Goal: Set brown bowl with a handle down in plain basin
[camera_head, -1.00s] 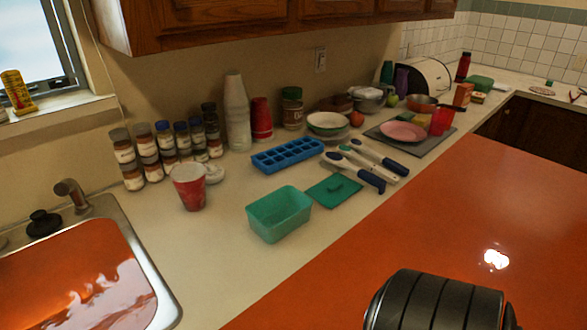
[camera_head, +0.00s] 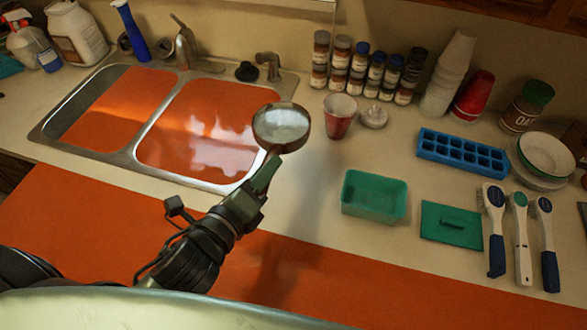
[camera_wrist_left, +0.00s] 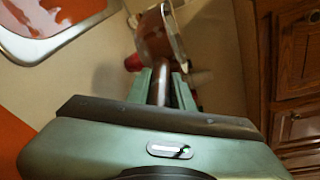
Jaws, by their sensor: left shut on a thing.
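The brown bowl with a handle (camera_head: 281,127) is in the air in the head view, between the sink's right basin and the red cup. Its inside looks pale and shiny. My left gripper (camera_head: 268,168) is shut on its handle. The wrist view shows the green fingers (camera_wrist_left: 161,78) around the handle and the brown bowl (camera_wrist_left: 153,38) beyond them. The metal sink has a left basin (camera_head: 115,110) and a right basin (camera_head: 200,130), both showing flat orange; the right one has bright reflections. I cannot tell which is the plain basin. My right gripper is not in view.
A faucet (camera_head: 186,45) and a short tap (camera_head: 267,65) stand behind the sink. A red cup (camera_head: 339,115), spice jars (camera_head: 360,72) and a green tub (camera_head: 374,196) are to the right. The counter strip between sink and tub is mostly clear.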

